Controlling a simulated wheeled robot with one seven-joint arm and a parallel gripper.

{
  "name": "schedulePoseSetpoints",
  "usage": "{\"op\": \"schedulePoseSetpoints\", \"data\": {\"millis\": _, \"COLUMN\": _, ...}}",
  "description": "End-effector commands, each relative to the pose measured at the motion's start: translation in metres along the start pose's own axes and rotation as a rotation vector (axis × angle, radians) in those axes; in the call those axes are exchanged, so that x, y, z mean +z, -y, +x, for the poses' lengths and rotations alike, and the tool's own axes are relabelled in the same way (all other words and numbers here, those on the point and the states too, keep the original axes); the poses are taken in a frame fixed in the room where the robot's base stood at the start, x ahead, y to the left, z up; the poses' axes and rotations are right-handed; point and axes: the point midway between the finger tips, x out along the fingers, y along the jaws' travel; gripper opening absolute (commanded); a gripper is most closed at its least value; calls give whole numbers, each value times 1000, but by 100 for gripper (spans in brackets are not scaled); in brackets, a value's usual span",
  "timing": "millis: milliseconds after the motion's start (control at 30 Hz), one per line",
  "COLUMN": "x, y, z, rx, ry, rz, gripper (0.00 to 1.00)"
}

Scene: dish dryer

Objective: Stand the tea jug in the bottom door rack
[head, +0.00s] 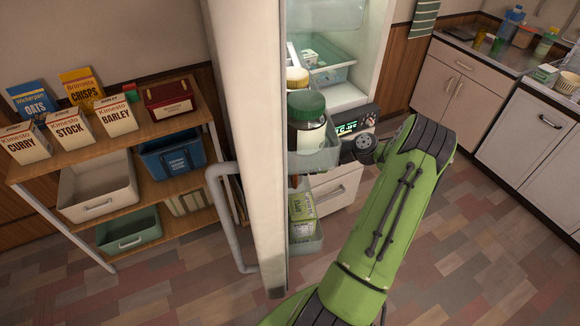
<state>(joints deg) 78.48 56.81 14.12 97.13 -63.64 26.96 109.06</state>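A dark-brown container with a green lid (306,122) stands upright in the upper rack (322,160) of the open fridge door, partly hidden by the rack wall. It may be the tea jug, but I cannot be sure. The bottom door rack (306,243) is below it and holds a green carton (302,214). The near door edge hides much of both racks. My green arm reaches up to the right of the racks; its fingers do not show, so I cannot tell whether they hold anything.
The fridge door (253,150), edge-on, stands between the racks and a wooden shelf (180,183) of boxes and bins. A yellow-lidded container (297,79) is behind the green lid. A drawer (338,190) is beyond. Counters (510,62) stand at right; floor is clear.

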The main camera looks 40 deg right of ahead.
Motion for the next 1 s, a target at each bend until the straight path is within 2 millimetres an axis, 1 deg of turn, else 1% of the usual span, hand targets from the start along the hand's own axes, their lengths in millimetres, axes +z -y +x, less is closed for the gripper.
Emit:
{"op": "schedulePoseSetpoints", "data": {"millis": 33, "x": -13, "y": 0, "z": 6, "rx": 2, "ry": 2, "rz": 4, "gripper": 34}}
{"op": "schedulePoseSetpoints", "data": {"millis": 100, "x": -23, "y": -1, "z": 12, "rx": 3, "ry": 2, "rz": 1, "gripper": 34}}
{"op": "schedulePoseSetpoints", "data": {"millis": 167, "x": -25, "y": -2, "z": 15, "rx": 2, "ry": 2, "rz": -1, "gripper": 34}}
{"op": "schedulePoseSetpoints", "data": {"millis": 333, "x": -23, "y": -1, "z": 14, "rx": 0, "ry": 2, "rz": -1, "gripper": 34}}
{"op": "schedulePoseSetpoints", "data": {"millis": 467, "x": -26, "y": -1, "z": 15, "rx": 0, "ry": 2, "rz": 0, "gripper": 34}}
{"op": "schedulePoseSetpoints", "data": {"millis": 500, "x": -27, "y": -1, "z": 15, "rx": 0, "ry": 0, "rz": 0, "gripper": 91}}
{"op": "schedulePoseSetpoints", "data": {"millis": 567, "x": -26, "y": -1, "z": 15, "rx": 0, "ry": 0, "rz": 0, "gripper": 100}}
{"op": "schedulePoseSetpoints", "data": {"millis": 767, "x": -26, "y": -1, "z": 15, "rx": 0, "ry": 0, "rz": 0, "gripper": 100}}
{"op": "schedulePoseSetpoints", "data": {"millis": 833, "x": -23, "y": -1, "z": 12, "rx": -1, "ry": -1, "rz": -1, "gripper": 100}}
{"op": "schedulePoseSetpoints", "data": {"millis": 933, "x": -23, "y": 0, "z": -6, "rx": -5, "ry": 0, "rz": 1, "gripper": 100}}
{"op": "schedulePoseSetpoints", "data": {"millis": 1000, "x": -23, "y": 0, "z": -25, "rx": -7, "ry": -1, "rz": 1, "gripper": 100}}
